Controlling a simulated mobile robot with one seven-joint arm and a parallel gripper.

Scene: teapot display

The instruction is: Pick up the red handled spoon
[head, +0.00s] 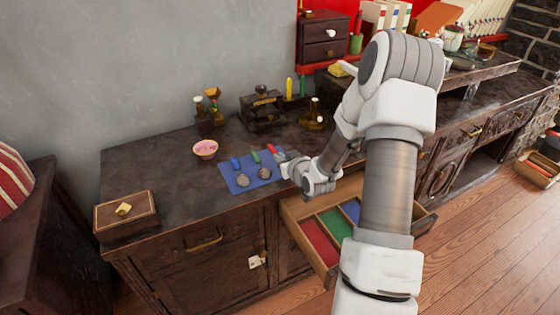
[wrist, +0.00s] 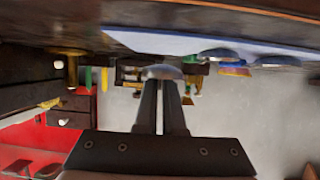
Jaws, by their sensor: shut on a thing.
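The red handled spoon (head: 271,149) is at the right end of the blue mat (head: 228,186); its red handle shows beside my gripper (head: 284,159), which hides part of it in the head view. In the wrist view my gripper (wrist: 161,84) has its fingers close together, shut on the spoon, with a rounded grey metal part (wrist: 163,72) at the fingertips. The red handle cannot be made out there. A blue handled spoon (head: 235,163) and a green handled spoon (head: 256,157) lie on the mat to the left.
An open drawer (head: 289,217) with red, green and blue compartments juts out below my arm. A pink bowl (head: 205,148) stands behind the mat. Brass and dark ornaments (head: 262,108) stand along the wall. A wooden box (head: 126,215) is at the left end.

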